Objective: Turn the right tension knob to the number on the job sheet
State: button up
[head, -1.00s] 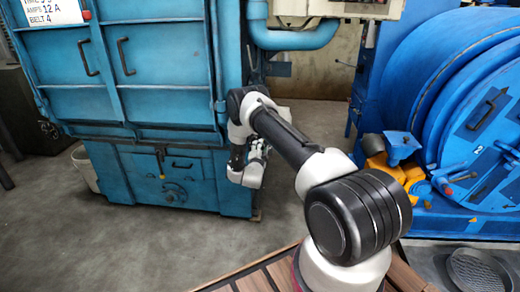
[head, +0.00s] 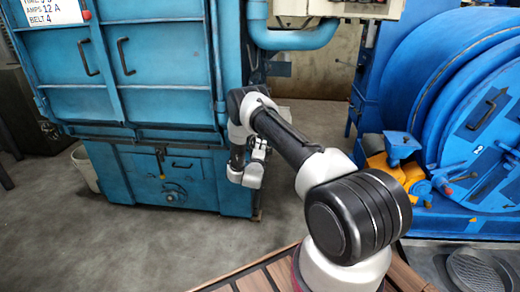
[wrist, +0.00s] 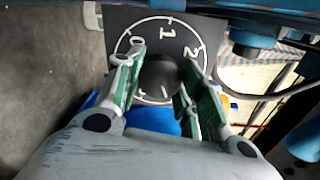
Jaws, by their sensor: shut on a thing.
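The job sheet (head: 55,12) is a white card at the top left of the head view, cut off at the top. Its readable lines are AMPS 12 A and BELT 4. In the wrist view, a round dark knob (wrist: 160,76) sits on a dark dial plate (wrist: 112,22) with a white ring and the numbers 0, 1 and 2 in sight. The lower part of the dial is partly hidden by my fingers, and I cannot tell the knob's setting. My gripper (wrist: 163,68) is shut on the knob, one finger on each side. The gripper also shows small in the head view (head: 260,148).
A large blue cabinet (head: 165,100) stands just left of my gripper. A blue drum machine (head: 450,90) with yellow parts (head: 380,165) fills the right side. In the wrist view, a grey cable (wrist: 270,95) runs right of the dial. Grey floor lies open at the front left.

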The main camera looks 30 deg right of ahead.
jog(key=shift+s+d+f, duration=0.1)
dwell(0.3)
jog(key=o, duration=1)
jog(key=v, duration=1.2)
